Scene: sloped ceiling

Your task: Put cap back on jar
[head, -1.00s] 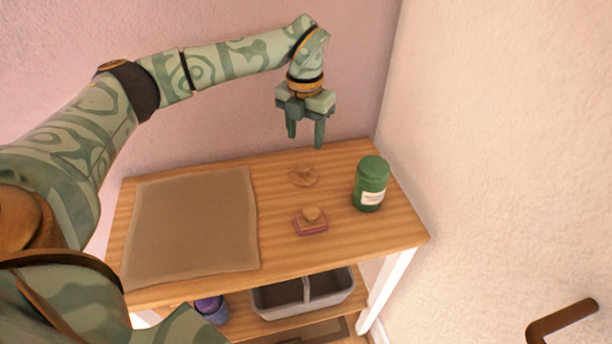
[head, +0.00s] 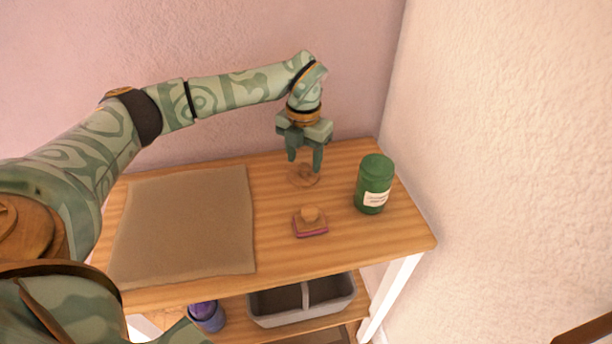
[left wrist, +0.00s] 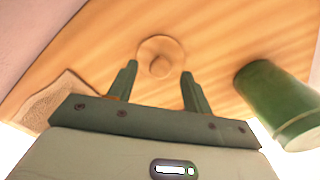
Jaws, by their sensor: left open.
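A green jar (head: 374,186) with a white label stands upright near the right end of the wooden table; it also shows at the right of the left wrist view (left wrist: 268,92). A flat round wooden cap with a small knob (head: 299,181) lies on the table left of the jar, knob up, and shows at the top middle of the left wrist view (left wrist: 160,45). My left gripper (head: 305,163) is open and empty, pointing down just above the cap, its fingers (left wrist: 160,72) apart on either side of the knob in the picture. My right gripper is out of view.
A pink-based block with a wooden knob (head: 310,229) lies in front of the cap. A brown cloth mat (head: 185,225) covers the left of the table (head: 275,255). A grey divided bin (head: 300,320) and a purple item (head: 206,315) are below. Walls stand behind and right.

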